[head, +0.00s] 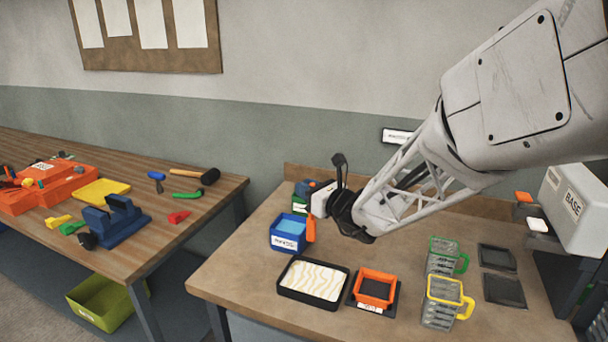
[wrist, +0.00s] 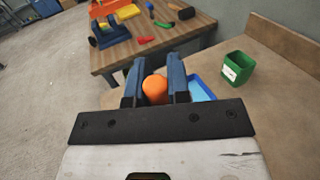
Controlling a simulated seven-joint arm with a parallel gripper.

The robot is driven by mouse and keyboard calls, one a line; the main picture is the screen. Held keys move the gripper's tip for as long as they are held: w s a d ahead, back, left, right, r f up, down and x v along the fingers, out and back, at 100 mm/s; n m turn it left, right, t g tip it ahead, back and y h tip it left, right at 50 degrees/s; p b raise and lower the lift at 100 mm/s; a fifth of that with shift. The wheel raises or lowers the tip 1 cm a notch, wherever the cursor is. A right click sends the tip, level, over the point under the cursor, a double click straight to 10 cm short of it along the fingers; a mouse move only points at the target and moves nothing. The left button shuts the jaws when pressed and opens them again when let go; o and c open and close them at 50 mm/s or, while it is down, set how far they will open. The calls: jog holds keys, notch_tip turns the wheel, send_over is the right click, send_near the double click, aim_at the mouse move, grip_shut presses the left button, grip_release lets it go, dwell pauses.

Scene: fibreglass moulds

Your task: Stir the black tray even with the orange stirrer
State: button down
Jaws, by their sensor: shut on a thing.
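The black tray (head: 305,299) lies near the front edge of the right-hand bench. It holds a cream-white layer with wavy yellow streaks. My gripper (wrist: 154,75) is shut on the orange stirrer (wrist: 155,90), whose round orange end shows between the blue fingers in the wrist view. In the head view the stirrer (head: 311,230) hangs upright at the right side of the blue tub, behind the tray and apart from it. Its lower end is hard to make out. The black wrist of my gripper partly hides the fingers there.
The blue tub (head: 287,238) holds light blue contents. An orange square frame (head: 375,275) sits right of the tray. A green-rimmed jug (head: 441,257) and a yellow-rimmed jug (head: 440,303) stand further right. A green box (wrist: 237,68) stands at the back. Bench room left of the tray is clear.

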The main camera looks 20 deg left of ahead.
jog(key=s+d, duration=0.3)
jog(key=s, duration=0.2)
jog(key=shift+s+f, duration=0.3)
jog(key=shift+f, duration=0.45)
notch_tip(320, 180, down, 8)
jog(key=shift+f, duration=0.25)
dwell(1.0)
jog(key=shift+a, duration=0.2)
dwell(0.5)
